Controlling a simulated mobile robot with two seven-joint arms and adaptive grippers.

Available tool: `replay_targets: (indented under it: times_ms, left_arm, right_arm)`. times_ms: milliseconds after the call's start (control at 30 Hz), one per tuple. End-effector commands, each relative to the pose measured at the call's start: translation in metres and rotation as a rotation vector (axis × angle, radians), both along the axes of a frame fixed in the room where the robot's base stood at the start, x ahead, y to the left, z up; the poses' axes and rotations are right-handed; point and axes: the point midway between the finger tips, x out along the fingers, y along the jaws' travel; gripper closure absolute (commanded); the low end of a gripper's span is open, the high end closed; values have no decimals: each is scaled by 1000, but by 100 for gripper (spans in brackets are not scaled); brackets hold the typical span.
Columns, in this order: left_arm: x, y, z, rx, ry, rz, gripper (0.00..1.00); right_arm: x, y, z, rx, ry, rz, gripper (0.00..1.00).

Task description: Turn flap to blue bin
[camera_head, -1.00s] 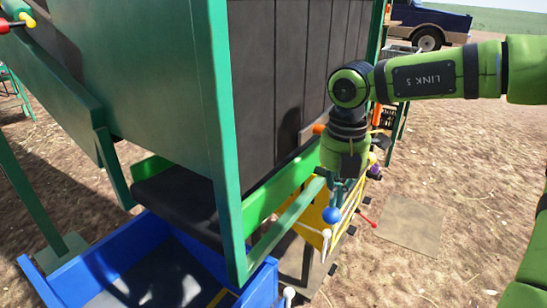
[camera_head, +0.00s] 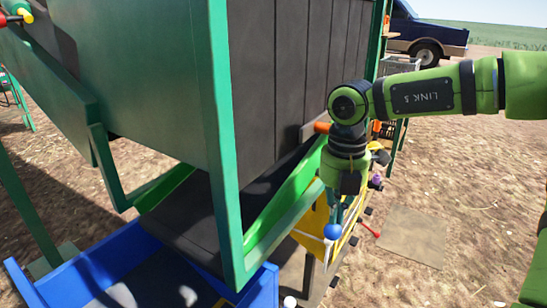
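The flap (camera_head: 190,215) is a black surface between bright green side rails (camera_head: 290,205), under the green elevator frame. It slopes down to the left, and its lower end is over the blue bin (camera_head: 262,290). A blue ball knob (camera_head: 332,231) is at the front of the machine beside a yellow panel (camera_head: 312,220). My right gripper (camera_head: 337,212) points down just above the knob. Its fingers are small and partly hidden by the wrist, so I cannot tell whether they grip anything. My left gripper is not in view.
The tall green post (camera_head: 222,150) stands in front of the flap. A red ball knob (camera_head: 376,234) is right of the blue one. A flat slab (camera_head: 410,235) lies on open dry ground at the right. A dark truck (camera_head: 430,35) is parked behind.

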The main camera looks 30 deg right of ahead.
Motion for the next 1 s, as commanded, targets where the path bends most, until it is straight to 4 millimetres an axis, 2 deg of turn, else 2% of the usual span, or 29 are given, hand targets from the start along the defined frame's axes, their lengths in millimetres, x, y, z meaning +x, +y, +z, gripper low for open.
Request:
replay_targets:
  times_ms: [267,567,1000]
  left_arm:
    - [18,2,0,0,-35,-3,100]
    - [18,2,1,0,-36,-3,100]
    - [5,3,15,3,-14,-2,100]
  right_arm:
    - [0,0,-3,0,-1,0,100]
    - [-1,0,-1,0,-1,0,100]
    - [-31,-16,35,1,-4,0,100]
